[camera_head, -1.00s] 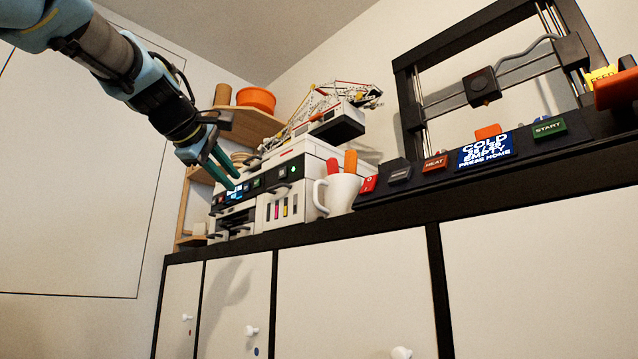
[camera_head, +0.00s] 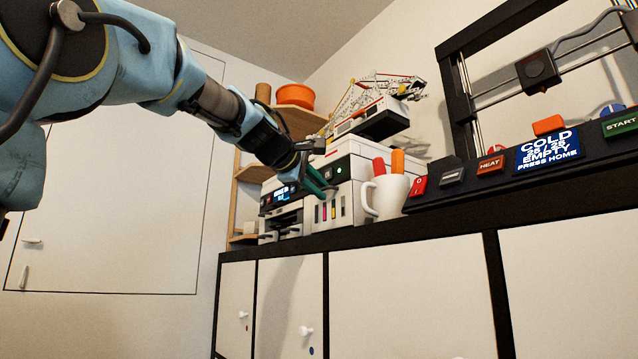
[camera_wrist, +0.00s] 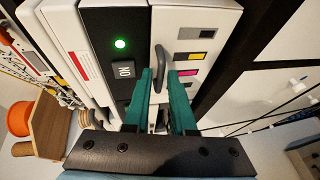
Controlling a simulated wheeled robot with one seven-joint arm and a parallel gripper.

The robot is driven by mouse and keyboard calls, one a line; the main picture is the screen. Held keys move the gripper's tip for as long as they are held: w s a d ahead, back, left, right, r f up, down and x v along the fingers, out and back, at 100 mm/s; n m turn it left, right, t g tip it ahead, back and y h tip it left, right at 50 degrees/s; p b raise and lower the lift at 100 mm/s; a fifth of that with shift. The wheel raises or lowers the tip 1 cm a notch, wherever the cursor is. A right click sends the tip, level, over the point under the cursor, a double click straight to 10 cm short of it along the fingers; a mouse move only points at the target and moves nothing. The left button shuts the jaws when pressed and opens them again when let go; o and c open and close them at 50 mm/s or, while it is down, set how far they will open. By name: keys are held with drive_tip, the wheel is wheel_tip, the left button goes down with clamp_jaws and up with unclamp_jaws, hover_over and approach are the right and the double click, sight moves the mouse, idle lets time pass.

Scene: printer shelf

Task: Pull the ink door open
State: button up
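The printer (camera_head: 350,158) is a white and black machine on the black-edged shelf. Its ink door (camera_head: 346,208) is a white front panel with coloured ink windows; it looks closed. The door also shows in the wrist view (camera_wrist: 200,28), with a dark upright handle (camera_wrist: 159,58) along its left edge. My gripper (camera_head: 325,187) is in front of the printer's front. In the wrist view my gripper (camera_wrist: 161,80) has two teal fingers apart, with the handle's lower end appearing between the tips. I cannot tell whether they touch it.
A white mug (camera_head: 386,198) with red and orange sticks stands close right of the printer. Further right is a black 3D printer (camera_head: 490,180) with buttons. A crane model (camera_head: 375,115) sits on top. A wooden shelf (camera_head: 250,172) stands to the left.

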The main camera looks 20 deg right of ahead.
clamp_jaws()
idle(1.5)
